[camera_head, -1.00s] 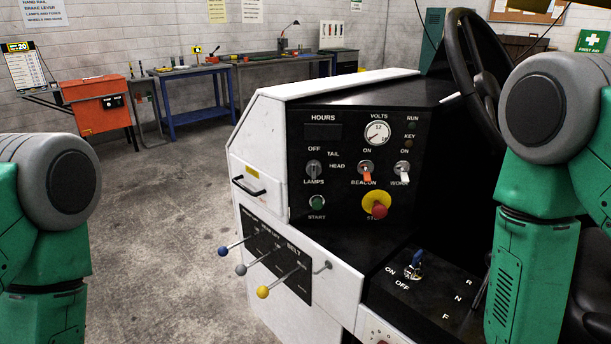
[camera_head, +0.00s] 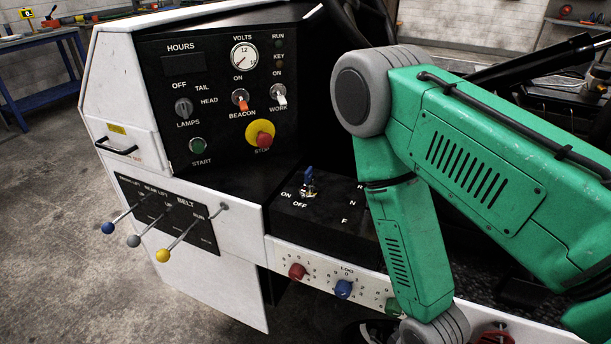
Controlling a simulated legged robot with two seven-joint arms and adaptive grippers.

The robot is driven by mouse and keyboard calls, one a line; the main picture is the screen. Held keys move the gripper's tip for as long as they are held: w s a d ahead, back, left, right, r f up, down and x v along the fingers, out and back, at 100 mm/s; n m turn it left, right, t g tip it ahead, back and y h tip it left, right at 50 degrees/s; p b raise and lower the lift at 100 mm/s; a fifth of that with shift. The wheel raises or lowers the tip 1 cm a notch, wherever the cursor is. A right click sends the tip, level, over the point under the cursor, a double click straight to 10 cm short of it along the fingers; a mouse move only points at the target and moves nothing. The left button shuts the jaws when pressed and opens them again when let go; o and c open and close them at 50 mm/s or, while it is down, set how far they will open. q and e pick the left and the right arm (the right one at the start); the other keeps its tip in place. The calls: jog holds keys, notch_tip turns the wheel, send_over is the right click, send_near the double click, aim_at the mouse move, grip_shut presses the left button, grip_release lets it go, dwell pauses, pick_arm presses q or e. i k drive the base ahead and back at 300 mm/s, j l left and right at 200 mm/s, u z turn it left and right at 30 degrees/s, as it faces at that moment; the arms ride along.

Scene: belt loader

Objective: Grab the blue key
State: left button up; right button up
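The blue key (camera_head: 308,178) stands upright in its switch on the black console top, beside the ON and OFF labels. Nothing touches it. My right arm, green with grey joints, comes in from the right and bends downward just right of the key. Its gripper is below the picture's bottom edge and out of view. My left arm and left gripper are not in view.
The black panel holds a red stop button (camera_head: 262,138), an orange beacon switch (camera_head: 241,100) and a green start button (camera_head: 197,146). Levers with blue, grey and yellow (camera_head: 162,255) knobs stick out at left. Coloured knobs (camera_head: 343,289) line the front face below the key.

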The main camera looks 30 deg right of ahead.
aim_at(308, 173)
jog(key=i+j, duration=0.2)
jog(key=j, duration=0.2)
jog(key=i+j, duration=0.25)
jog(key=j, duration=0.15)
jog(key=i+j, duration=0.2)
jog(key=j, duration=0.15)
jog(key=z, duration=0.45)
jog(key=j+z, duration=0.15)
jog(key=z, duration=0.75)
jog(key=j+z, duration=0.15)
jog(key=z, duration=0.3)
